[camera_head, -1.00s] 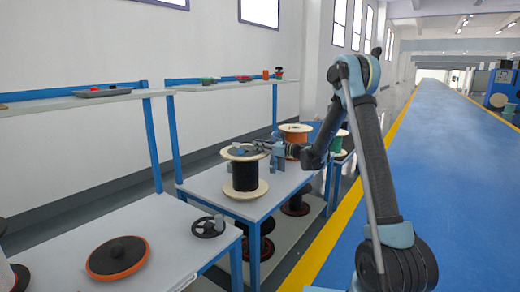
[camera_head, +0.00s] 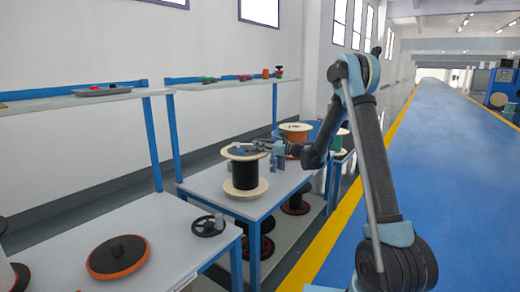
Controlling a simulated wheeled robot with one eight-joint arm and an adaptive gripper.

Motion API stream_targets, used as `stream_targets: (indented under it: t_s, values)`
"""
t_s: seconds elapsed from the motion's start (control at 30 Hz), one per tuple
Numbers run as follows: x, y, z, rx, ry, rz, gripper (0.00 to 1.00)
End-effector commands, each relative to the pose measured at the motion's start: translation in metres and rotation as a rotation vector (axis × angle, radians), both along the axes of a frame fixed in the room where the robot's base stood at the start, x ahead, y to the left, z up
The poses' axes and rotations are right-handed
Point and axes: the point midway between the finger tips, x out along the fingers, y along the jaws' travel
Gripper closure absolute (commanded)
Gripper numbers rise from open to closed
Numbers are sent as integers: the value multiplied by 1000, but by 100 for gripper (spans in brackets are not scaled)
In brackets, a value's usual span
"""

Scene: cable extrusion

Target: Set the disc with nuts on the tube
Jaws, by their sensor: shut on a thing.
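My gripper (camera_head: 264,146) is at the top of the black cable spool (camera_head: 245,177), coming in from the right. It is shut on a small dark, flat disc (camera_head: 243,151), which looks like the disc with nuts. The disc is over the spool's pale upper flange; I cannot tell whether it touches it or is just above. Nuts are too small to make out. The tube is not clear; any tube at the spool's centre is hidden. A black wheel-like disc (camera_head: 206,227) with a grey cylinder beside or on it lies on the nearer table.
The spool stands on the farther table (camera_head: 203,184). An orange-and-black disc (camera_head: 118,256) lies on the nearer table (camera_head: 60,240). An orange spool (camera_head: 295,128) and a green spool (camera_head: 343,140) stand behind my gripper. Shelves (camera_head: 222,86) run along the wall. The blue floor (camera_head: 440,200) is clear.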

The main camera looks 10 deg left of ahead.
Motion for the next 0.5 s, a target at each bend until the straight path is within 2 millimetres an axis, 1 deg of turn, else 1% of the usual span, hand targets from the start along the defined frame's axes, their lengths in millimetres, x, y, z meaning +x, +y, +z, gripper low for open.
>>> stream_targets:
  t_s: [0.5]
  values:
    - [0,0,12,1,1,0,100]
